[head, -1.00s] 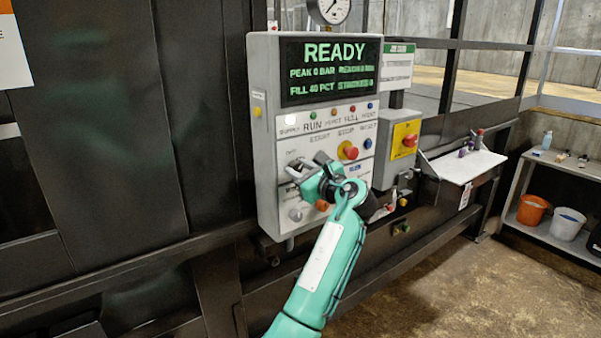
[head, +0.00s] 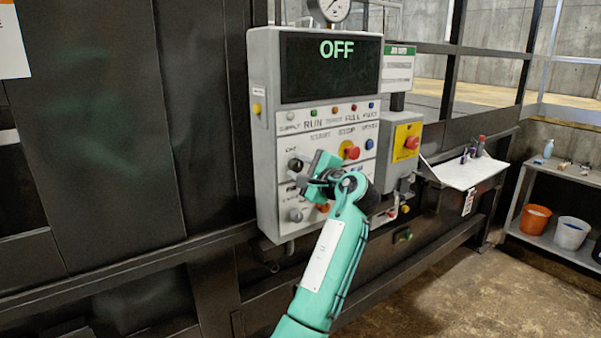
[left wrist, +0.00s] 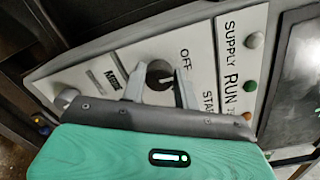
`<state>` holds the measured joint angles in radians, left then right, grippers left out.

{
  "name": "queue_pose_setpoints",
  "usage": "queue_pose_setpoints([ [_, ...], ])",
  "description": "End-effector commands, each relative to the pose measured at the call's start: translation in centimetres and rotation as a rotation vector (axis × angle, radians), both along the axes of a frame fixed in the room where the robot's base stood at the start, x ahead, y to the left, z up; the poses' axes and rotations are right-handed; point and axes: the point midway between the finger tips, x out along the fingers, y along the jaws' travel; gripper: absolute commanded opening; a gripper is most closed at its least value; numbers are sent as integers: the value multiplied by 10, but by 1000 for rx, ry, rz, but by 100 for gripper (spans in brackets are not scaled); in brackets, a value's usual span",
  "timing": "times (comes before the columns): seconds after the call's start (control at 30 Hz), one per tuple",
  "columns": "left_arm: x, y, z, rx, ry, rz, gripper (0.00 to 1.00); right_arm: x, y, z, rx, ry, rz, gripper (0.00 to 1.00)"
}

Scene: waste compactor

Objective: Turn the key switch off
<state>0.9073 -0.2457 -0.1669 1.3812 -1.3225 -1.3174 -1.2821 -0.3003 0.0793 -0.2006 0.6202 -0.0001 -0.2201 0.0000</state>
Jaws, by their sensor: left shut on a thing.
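The key switch (head: 295,164) is a dark round switch on the left of the grey control panel (head: 266,190). In the left wrist view the key switch (left wrist: 159,74) lies between my fingers, beside the OFF label. My left gripper (head: 303,178) is at the panel face, shut on the key; the grip itself is partly hidden in the head view. The left gripper's two grey fingers (left wrist: 159,88) also show in the left wrist view. The panel display (head: 330,67) reads OFF. My right gripper is not in view.
A red mushroom button (head: 352,153) is just right of my gripper. Another red button on a yellow plate (head: 407,142) is farther right. A grey selector knob (head: 295,215) is below. A white-topped shelf (head: 466,170) and buckets (head: 534,217) stand at right.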

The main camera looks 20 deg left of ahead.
Motion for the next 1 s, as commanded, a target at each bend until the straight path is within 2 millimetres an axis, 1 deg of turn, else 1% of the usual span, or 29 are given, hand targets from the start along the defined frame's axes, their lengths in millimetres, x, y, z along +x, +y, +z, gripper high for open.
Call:
queue_pose_setpoints([
  [0.17,0,0,-1,-24,-27,1,8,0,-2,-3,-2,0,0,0],
  [0.6,0,0,-1,-31,-36,0,8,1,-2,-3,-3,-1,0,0],
  [0.63,0,0,-1,-30,-35,0,32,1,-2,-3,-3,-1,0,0],
  [0.73,0,0,-1,-30,-35,0,52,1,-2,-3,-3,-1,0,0],
  [1.0,0,0,0,-29,-35,0,52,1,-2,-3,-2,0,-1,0],
])
